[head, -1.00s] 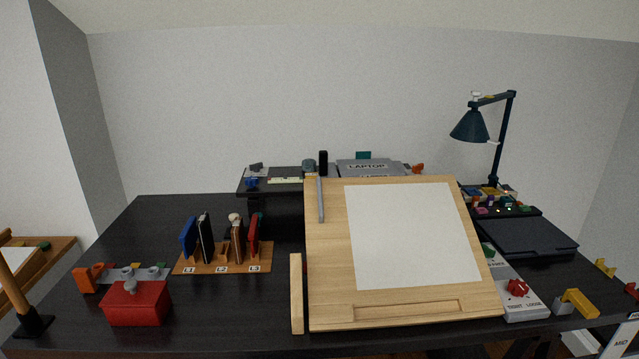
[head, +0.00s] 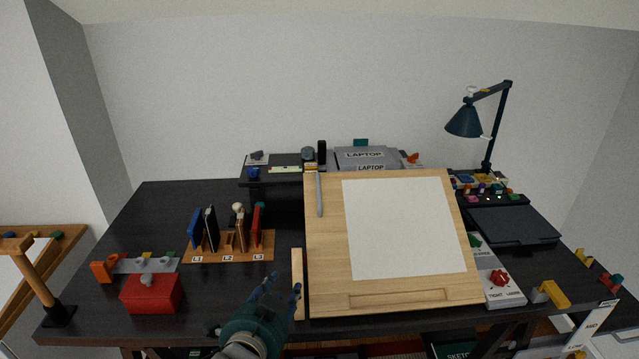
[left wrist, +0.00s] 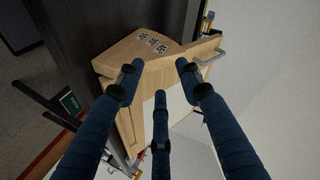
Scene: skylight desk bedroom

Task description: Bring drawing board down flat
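The wooden drawing board (head: 325,255) stands tilted on the desk, its far edge raised and its near edge low. A white sheet (head: 405,230) lies on it, and a grey bar (head: 319,195) is near its top left. A pale wooden strip (head: 298,270) runs along its lower left side. My left gripper (head: 284,284) is open and empty just left of this strip, near the desk's front edge. The left wrist view shows its spread fingers (left wrist: 158,72) in front of the board's pale wooden side (left wrist: 130,52), with black-and-white markers. My right gripper is not in view.
A red box (head: 152,294) and an upright rack (head: 265,246) with slim items stand left of the board. A control panel with a red knob (head: 499,279) sits at its right. A lamp (head: 465,121) and dark tablet (head: 512,226) are farther right. The desk's back left is clear.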

